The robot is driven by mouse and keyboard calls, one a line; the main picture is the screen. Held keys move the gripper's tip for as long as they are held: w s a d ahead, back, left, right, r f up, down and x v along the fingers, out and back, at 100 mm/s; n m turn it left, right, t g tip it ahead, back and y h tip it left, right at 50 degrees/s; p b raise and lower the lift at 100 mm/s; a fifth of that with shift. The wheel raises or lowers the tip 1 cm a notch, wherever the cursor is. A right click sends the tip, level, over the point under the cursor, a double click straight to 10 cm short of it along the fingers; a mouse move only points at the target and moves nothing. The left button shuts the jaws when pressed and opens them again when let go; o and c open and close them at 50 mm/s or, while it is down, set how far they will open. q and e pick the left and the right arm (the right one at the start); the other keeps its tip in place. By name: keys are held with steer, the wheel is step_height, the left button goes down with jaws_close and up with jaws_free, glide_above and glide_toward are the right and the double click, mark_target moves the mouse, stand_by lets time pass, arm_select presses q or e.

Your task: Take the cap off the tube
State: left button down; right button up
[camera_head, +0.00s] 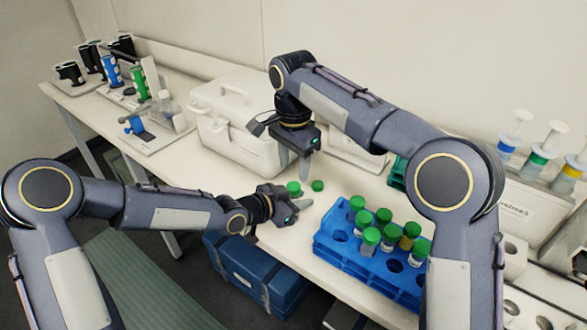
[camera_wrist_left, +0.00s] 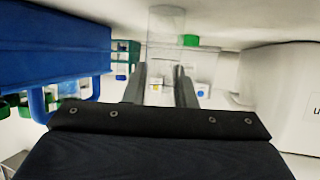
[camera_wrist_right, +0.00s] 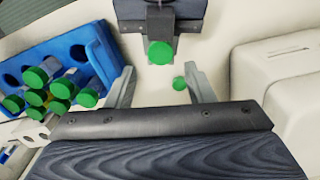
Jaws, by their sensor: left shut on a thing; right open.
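My left gripper (camera_head: 296,208) is shut on a clear tube (camera_wrist_left: 166,25) just above the bench. The tube's green cap (camera_wrist_right: 160,52) shows at the left fingertips in the right wrist view; it also shows in the head view (camera_head: 294,188). In the left wrist view the capped end is hidden. My right gripper (camera_head: 304,165) is open, pointing down above and a little behind the held tube, apart from the cap. A second green cap (camera_head: 317,186) lies on the bench beside it; it also shows in the left wrist view (camera_wrist_left: 190,40).
A blue rack (camera_head: 330,240) with several green-capped tubes stands to the right, with some empty holes. A white lidded box (camera_head: 225,125) stands behind my left gripper. Bottles and dark containers are at the far left. Syringe-like tubes (camera_head: 515,130) stand at the right.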

mark_target(293, 186)
step_height(293, 186, up, 2)
steer(key=shift+a+r+m, duration=0.1)
steer(key=shift+m, duration=0.9)
step_height(293, 186, down, 8)
steer(key=shift+r, duration=0.15)
steer(key=c, duration=1)
steer(key=shift+c, duration=0.2)
steer(key=n, duration=0.3)
